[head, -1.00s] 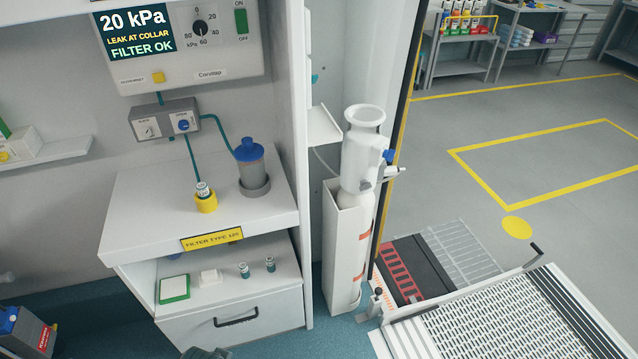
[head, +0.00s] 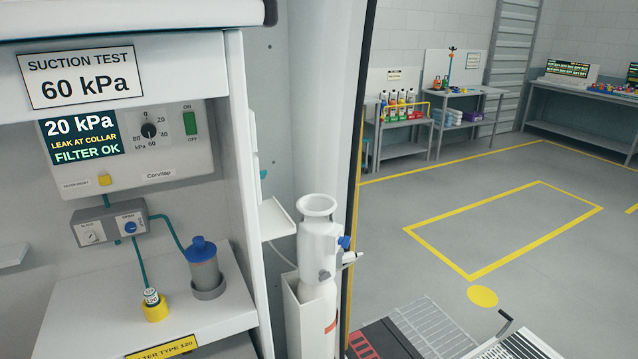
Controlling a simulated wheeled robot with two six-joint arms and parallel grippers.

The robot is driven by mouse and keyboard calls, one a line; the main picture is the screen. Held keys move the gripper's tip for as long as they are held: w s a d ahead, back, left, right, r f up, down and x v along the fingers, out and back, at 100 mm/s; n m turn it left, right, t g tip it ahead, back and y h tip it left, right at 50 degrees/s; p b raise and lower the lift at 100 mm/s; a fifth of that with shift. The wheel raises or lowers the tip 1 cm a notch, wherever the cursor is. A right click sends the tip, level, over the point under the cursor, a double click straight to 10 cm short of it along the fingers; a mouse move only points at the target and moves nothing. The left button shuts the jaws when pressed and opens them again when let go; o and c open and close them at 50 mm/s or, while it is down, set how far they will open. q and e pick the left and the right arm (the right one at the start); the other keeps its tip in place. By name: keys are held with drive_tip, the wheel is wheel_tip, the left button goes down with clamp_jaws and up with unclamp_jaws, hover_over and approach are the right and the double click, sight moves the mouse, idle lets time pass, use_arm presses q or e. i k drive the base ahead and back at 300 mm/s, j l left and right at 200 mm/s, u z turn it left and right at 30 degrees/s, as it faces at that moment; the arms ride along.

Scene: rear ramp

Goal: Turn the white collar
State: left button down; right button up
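Neither of my grippers is in view. A white collar-like piece with a flared ring on top (head: 318,245) sits on the upright white cylinder (head: 318,310) right of the cabinet. A blue knob (head: 344,242) is on its right side. A small filter (head: 151,297) with a pale top stands in a yellow holder (head: 155,312) on the counter. I cannot tell for sure which white part is the collar. The panel display (head: 82,137) reads "20 kPa, LEAK AT COLLAR, FILTER OK". The sign (head: 80,77) reads "SUCTION TEST 60 kPa".
A grey canister with a blue lid (head: 204,270) stands on the white counter (head: 110,335). A teal tube (head: 170,232) runs to it from the grey valve box (head: 108,227). A white shelf (head: 275,218) juts out left of the cylinder. The floor at the right is open.

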sight(90, 237)
drive_tip(key=u, duration=1.3)
